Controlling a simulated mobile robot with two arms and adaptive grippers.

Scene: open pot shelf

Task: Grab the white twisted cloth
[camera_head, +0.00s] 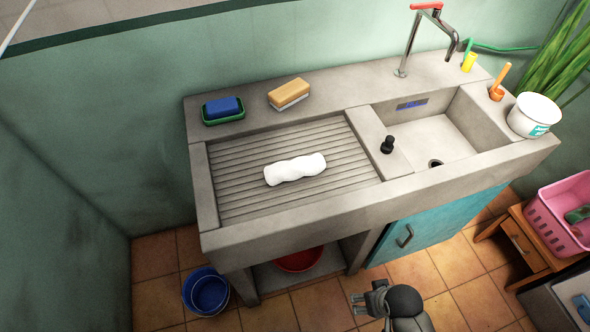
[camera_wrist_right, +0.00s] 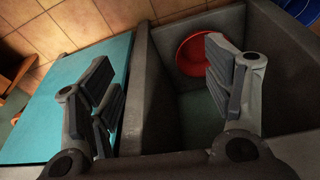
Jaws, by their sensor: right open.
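The white twisted cloth (camera_head: 295,169) lies on the ribbed drainboard (camera_head: 240,195) of the concrete sink unit, left of the basin. My right gripper (camera_head: 362,302) is low in front of the sink unit, below the counter and well apart from the cloth. In the right wrist view my right gripper (camera_wrist_right: 165,95) is open with nothing between its fingers. The cloth does not show in the right wrist view. My left gripper is not in view.
A black stopper (camera_head: 387,145) stands between drainboard and basin. A teal cabinet door (camera_head: 440,228) and a red bowl (camera_wrist_right: 200,52) are below the counter.

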